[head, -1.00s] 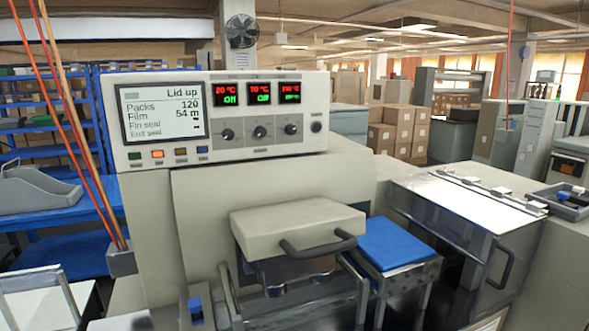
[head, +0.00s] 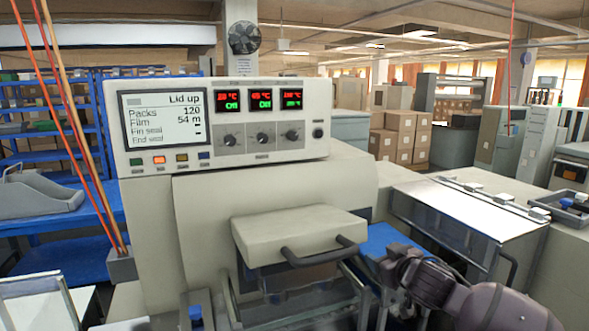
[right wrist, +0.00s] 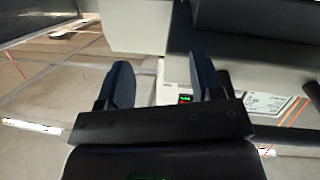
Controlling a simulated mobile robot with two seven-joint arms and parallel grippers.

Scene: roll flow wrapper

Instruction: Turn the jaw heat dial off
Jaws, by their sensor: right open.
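The wrapper's control panel (head: 220,120) carries three dark dials in a row: a left dial (head: 229,141), a middle dial (head: 263,138) and a right dial (head: 292,135). Each sits below a red and green display. The labels are too small to tell which dial is the jaw heat. The screen (head: 162,117) reads "Lid up". My right gripper (head: 388,268) is low at the right, beside the lid handle and well below the dials. In the right wrist view its two blue fingers (right wrist: 160,82) are apart with nothing held. My left gripper is out of view.
The beige lid block (head: 298,236) with its dark handle (head: 318,254) juts out below the panel. A blue pad (head: 385,238) lies behind my right gripper. A metal-topped cover (head: 455,208) stands at the right. The space in front of the dials is clear.

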